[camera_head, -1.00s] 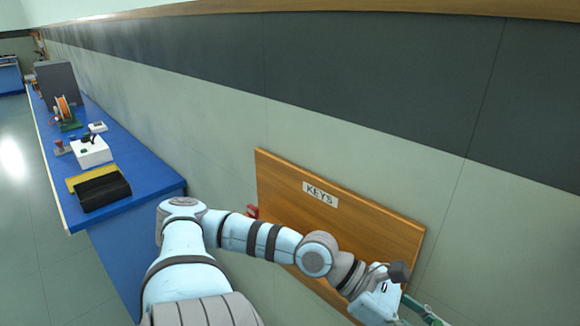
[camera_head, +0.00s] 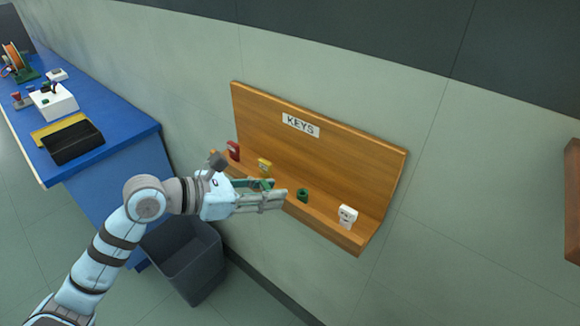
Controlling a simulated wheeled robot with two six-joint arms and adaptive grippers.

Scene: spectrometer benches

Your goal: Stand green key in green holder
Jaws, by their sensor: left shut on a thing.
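My left gripper (camera_head: 279,198) is in front of the wooden key shelf (camera_head: 335,163), its fingers pointing right. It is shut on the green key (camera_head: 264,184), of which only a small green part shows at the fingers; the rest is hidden. The green holder (camera_head: 302,195), a small dark green ring-like piece, sits on the shelf's ledge just right of the fingertips, apart from them. My right gripper is not in view.
On the ledge a red piece (camera_head: 233,151) and a yellow piece (camera_head: 264,166) stand left of the green holder, and a white piece (camera_head: 347,215) stands right. A grey bin (camera_head: 186,262) is below my arm. A blue bench (camera_head: 110,135) is at left.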

